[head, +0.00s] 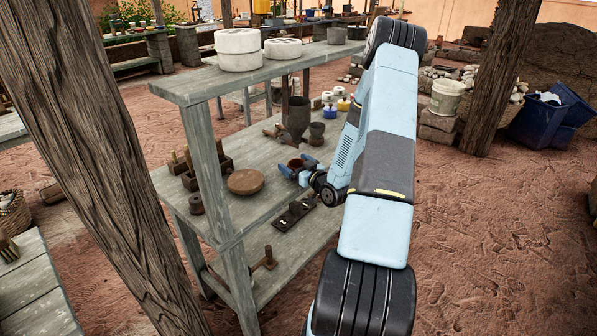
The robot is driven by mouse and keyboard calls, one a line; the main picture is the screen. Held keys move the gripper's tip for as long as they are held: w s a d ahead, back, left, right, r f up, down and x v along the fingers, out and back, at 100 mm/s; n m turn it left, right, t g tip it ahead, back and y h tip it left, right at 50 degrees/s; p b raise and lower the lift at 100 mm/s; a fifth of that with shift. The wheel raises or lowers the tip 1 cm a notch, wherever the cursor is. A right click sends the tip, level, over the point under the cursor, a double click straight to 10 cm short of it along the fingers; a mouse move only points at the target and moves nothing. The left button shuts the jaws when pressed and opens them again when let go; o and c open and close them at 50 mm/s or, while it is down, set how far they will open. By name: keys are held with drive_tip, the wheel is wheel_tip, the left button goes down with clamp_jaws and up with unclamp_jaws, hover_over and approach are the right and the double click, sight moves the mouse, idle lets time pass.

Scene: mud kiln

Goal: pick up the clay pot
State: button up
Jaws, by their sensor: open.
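A small reddish-brown clay pot (296,163) stands on the lower shelf of the grey wooden bench (238,212), and its rim shows just past my gripper. The fingers hide the lower part of the pot. I cannot tell whether they touch it.
A round brown disc (245,181) and a dark flat plate (296,212) lie near the gripper. The bench's top board (205,84) overhangs the shelf. A wooden post (95,170) rises at left.

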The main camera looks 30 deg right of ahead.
drive_tip(key=shift+w+a, duration=0.1)
drive_tip(key=shift+w, duration=0.45)
drive_tip(key=shift+c, duration=0.2)
drive_tip(key=c, duration=1.2)
drive_tip(key=shift+r, duration=0.15)
